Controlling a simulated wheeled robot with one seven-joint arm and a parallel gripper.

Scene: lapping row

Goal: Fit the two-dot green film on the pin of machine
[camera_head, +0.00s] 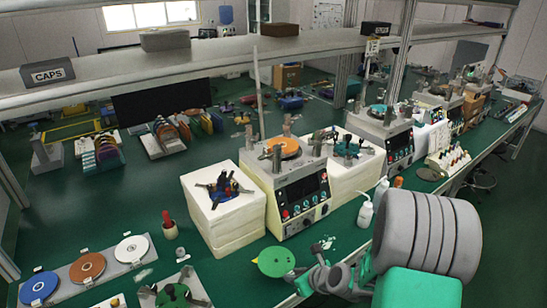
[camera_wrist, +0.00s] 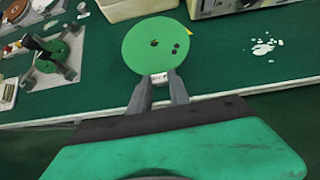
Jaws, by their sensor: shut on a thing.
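My gripper (camera_wrist: 160,80) is shut on the near edge of a round green film (camera_wrist: 145,50). The film has a dark centre hole, two dark dots to its right and a yellow tab at its upper right edge. In the head view, the green film (camera_head: 276,262) is held out from my gripper (camera_head: 297,274) near the bench's front edge. The nearest machine (camera_head: 290,185) has an orange disc (camera_head: 284,148) on top. A second machine (camera_head: 385,140) behind it carries a teal disc (camera_head: 377,110). I cannot make out a pin on either.
A cream box with a dark spider-like fixture (camera_head: 224,190) stands left of the nearest machine. Blue, brown and white discs (camera_head: 87,268) lie on a tray at lower left. Another green disc in a fixture (camera_head: 175,297) is nearby. White bottles (camera_head: 365,212) stand right of the machine.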

